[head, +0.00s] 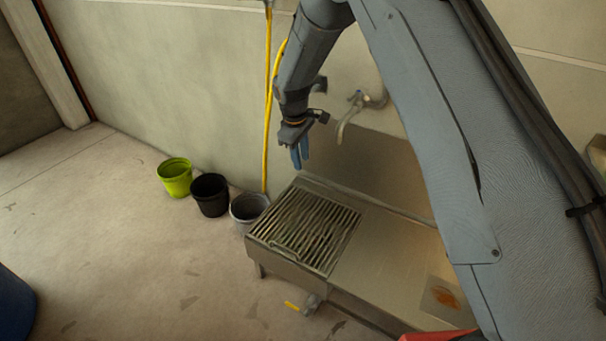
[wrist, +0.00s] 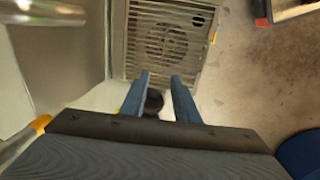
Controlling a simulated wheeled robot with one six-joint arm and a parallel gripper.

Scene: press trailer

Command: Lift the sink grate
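The sink grate (head: 318,223) is a slatted metal panel lying flat in the left end of the steel sink (head: 385,256). It also shows in the wrist view (wrist: 134,42), with a round shape visible beneath its bars. My gripper (head: 300,158) hangs in the air above the back edge of the grate, clear of it, fingers pointing down. In the wrist view my blue fingers (wrist: 161,80) are apart, and nothing is held between them. The grate's edges are not hidden in the head view.
Green (head: 174,178), black (head: 209,195) and grey (head: 247,209) buckets stand by the wall left of the sink. A tap (head: 351,112) sticks out behind the sink. A yellow hose (head: 267,110) hangs down the wall. A yellow-handled valve (head: 306,304) is below the front. The left floor is open.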

